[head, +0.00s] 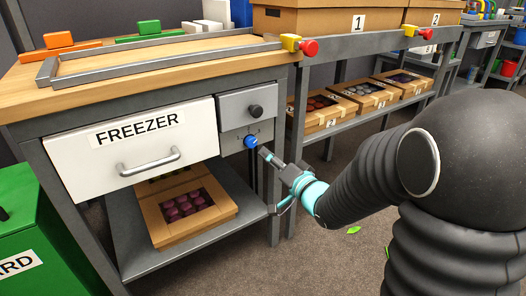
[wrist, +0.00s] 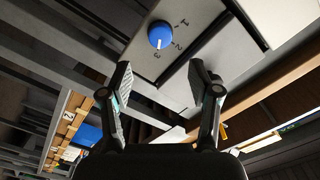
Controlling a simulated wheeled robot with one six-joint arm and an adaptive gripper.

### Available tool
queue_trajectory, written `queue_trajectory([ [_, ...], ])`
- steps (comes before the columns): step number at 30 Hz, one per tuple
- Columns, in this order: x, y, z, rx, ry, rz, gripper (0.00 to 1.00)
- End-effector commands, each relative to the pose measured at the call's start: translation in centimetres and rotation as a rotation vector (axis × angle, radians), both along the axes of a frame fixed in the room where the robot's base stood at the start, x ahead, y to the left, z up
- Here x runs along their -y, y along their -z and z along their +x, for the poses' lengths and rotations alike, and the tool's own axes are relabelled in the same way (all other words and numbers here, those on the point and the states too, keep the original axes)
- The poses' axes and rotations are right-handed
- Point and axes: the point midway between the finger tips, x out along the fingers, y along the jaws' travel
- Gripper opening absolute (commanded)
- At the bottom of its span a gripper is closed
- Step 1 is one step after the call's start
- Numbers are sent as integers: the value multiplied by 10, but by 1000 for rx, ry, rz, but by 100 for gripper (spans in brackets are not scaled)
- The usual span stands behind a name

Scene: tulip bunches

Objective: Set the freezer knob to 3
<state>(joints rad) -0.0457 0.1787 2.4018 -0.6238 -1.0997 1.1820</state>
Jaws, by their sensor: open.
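The blue freezer knob (head: 250,141) sits on a small grey panel below the drawer with the black knob, right of the white FREEZER drawer (head: 135,149). In the wrist view the knob (wrist: 160,35) shows a white pointer mark and the numbers 1, 2 and 3 around it. The white mark appears to point at 3. My gripper (head: 268,157) is just right of and below the knob in the head view. In the wrist view my gripper (wrist: 160,68) is open and empty, its two fingers apart from the knob.
A wooden workbench (head: 90,82) with a metal frame stands above the freezer. A box of dark round items (head: 190,207) lies on the shelf below. A red-and-yellow button (head: 308,47) sits at the bench corner. A green bin (head: 30,235) stands at left.

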Motion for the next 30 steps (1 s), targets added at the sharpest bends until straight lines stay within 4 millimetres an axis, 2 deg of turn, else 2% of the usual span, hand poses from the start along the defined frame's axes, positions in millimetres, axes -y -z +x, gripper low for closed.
queue_trajectory([
  [7,15,0,-21,1,1,0,62],
  [21,16,1,-24,13,1,-23,62],
  [23,19,8,-22,9,11,-77,62],
  [26,29,31,-18,-35,54,-210,62],
  [30,58,78,-17,-160,126,-444,62],
])
